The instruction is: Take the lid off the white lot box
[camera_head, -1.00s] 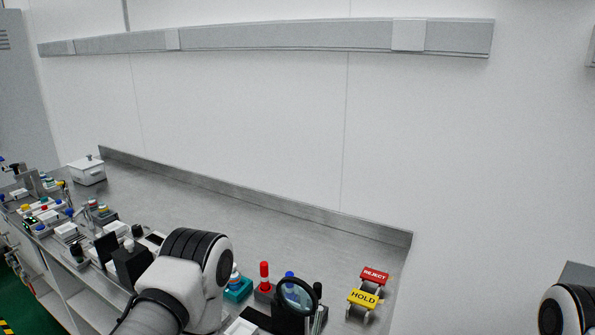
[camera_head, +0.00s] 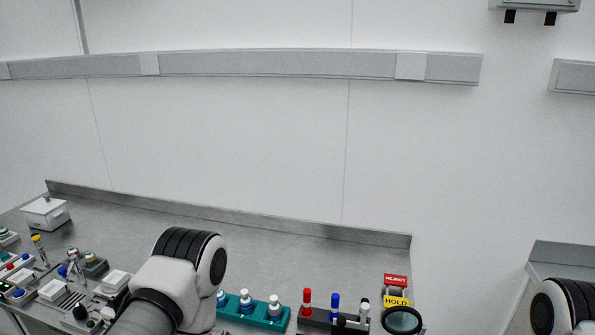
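The white lot box (camera_head: 46,216) stands at the far left of the steel bench, near the back ledge. Its lid (camera_head: 45,203) is on, with a small dark knob on top. My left arm comes in at the lower left, and only its links show. My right arm shows only in part at the lower right edge. Neither gripper is in the picture, and both arms are well apart from the box.
The steel bench (camera_head: 262,249) is clear along its back. Its front holds small fixtures at the left, a teal rack (camera_head: 254,311), red and blue markers, a magnifier (camera_head: 402,320), and REJECT (camera_head: 396,280) and HOLD (camera_head: 397,301) signs. A raised ledge runs behind.

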